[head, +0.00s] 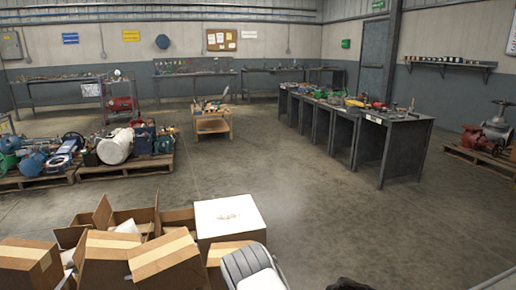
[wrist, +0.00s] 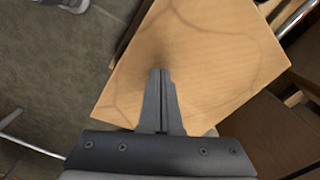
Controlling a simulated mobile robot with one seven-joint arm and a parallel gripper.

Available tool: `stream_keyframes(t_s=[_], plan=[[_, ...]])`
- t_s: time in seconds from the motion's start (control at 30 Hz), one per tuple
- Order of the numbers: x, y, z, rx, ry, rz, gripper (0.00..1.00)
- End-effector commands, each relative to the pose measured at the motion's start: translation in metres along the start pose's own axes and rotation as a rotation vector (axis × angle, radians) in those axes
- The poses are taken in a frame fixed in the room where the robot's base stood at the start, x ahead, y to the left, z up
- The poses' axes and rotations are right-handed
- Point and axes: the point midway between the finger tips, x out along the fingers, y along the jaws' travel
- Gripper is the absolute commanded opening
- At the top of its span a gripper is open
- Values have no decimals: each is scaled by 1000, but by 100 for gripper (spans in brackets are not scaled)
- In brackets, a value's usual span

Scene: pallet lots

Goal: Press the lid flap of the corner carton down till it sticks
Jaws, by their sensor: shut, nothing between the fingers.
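In the wrist view my gripper (wrist: 160,73) is shut and empty, its fingertips over a tan cardboard panel (wrist: 205,50), which looks like a carton's lid flap. A soft dark patch lies at the tips; I cannot tell whether they touch the panel. The panel lies at a slant across the view, with darker carton sides to its right. In the head view a group of brown cartons (head: 165,257) stands at the lower left, some with flaps (head: 103,214) standing up. I cannot tell which one is the corner carton. My gripper does not show clearly there.
A white box (head: 229,216) stands among the cartons. Loaded pallets (head: 125,165) are at the left, a small wooden cart (head: 212,122) is behind, and a long grey workbench (head: 370,125) is at the right. The concrete floor between is clear.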

Motion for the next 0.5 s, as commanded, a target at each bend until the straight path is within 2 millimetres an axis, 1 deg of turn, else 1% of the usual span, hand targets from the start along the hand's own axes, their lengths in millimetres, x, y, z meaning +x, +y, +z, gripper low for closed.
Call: stream_keyframes(t_s=[0.03, 0.5], plan=[[4, 0, 0, 0, 0, 0, 0], [22, 1, 1, 0, -1, 0, 0]])
